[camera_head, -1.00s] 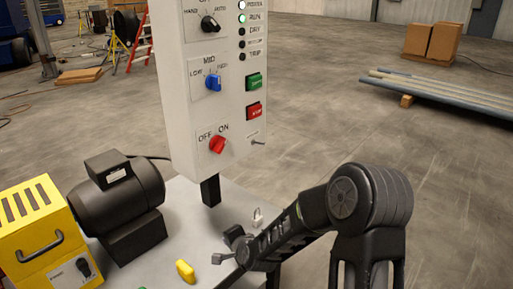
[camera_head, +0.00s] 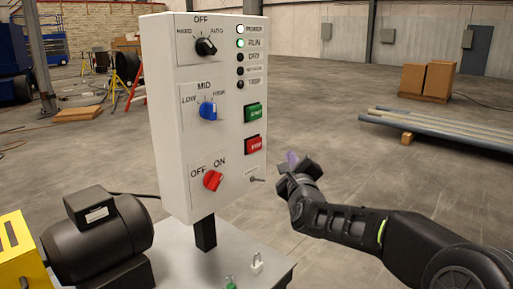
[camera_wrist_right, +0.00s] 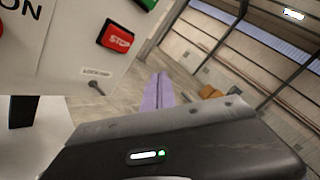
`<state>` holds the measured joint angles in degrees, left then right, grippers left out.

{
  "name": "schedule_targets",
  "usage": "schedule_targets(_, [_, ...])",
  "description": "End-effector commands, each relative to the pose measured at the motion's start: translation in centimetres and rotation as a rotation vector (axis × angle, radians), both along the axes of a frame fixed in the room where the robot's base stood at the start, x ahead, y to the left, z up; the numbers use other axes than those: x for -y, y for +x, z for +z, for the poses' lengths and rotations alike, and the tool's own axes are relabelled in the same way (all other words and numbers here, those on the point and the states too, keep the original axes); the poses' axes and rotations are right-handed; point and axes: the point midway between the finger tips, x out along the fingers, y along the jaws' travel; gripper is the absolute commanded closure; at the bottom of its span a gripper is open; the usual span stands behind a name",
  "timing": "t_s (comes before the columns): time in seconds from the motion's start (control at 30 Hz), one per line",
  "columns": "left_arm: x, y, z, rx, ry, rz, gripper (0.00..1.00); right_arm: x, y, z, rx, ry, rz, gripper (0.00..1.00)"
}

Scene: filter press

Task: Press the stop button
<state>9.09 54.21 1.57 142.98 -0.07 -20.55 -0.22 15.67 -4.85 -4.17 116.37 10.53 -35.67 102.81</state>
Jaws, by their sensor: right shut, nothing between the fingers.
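The red stop button (camera_head: 253,144) is on the right side of the white control panel (camera_head: 178,150), below the green start button (camera_head: 253,112). In the right wrist view the stop button (camera_wrist_right: 117,38) shows up close at upper left, beyond the fingers. My right gripper (camera_head: 291,160) is shut and empty, just right of the panel and a little below the stop button. It appears apart from the button. In the wrist view its purplish fingertips (camera_wrist_right: 158,92) point past the panel's right edge. My left gripper is in neither view.
The panel also has a black knob (camera_head: 206,47), a blue knob (camera_head: 207,110), a red on/off knob (camera_head: 212,180) and a small toggle (camera_head: 257,180). A black motor (camera_head: 98,238) stands on the table at left. A padlock (camera_head: 257,262) lies near the front.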

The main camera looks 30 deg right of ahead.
Motion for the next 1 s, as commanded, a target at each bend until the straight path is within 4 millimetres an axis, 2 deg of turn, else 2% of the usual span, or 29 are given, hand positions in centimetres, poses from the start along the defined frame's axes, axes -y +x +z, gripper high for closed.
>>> schedule_targets(0.37, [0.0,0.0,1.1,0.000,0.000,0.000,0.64,-0.4,1.1,0.2,-0.004,-0.001,0.002,1.00])
schedule_targets(0.77, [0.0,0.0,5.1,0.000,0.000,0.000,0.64,-1.8,5.8,0.3,-0.007,-0.001,0.004,1.00])
schedule_targets(1.0, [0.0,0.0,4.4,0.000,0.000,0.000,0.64,-2.5,8.0,-0.2,-0.003,-0.001,0.002,1.00])
